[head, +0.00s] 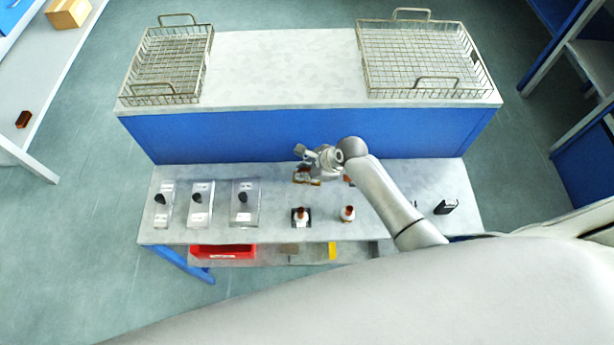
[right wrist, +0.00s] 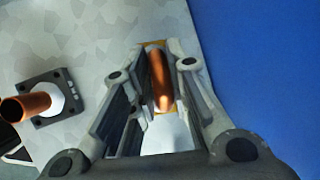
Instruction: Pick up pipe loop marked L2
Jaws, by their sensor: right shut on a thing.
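My right gripper (head: 308,172) is over the back middle of the low bench. In the right wrist view, its fingers (right wrist: 157,85) are shut on a copper pipe loop (right wrist: 160,80); a white part shows just below it between the fingers. I cannot read any L2 mark on the loop. In the head view the gripper mostly hides the held loop. Another copper pipe piece (right wrist: 28,106) stands in a white collar on a black base at the left of the right wrist view. My left gripper is not in view.
Copper pieces on white collars (head: 301,214) (head: 348,213) stand near the bench front. Several grey plates with black knobs (head: 245,204) fill the bench's left. Two wire baskets (head: 130,99) (head: 367,91) stand on the higher table behind its blue wall (head: 240,135). A red bin (head: 223,252) sits below.

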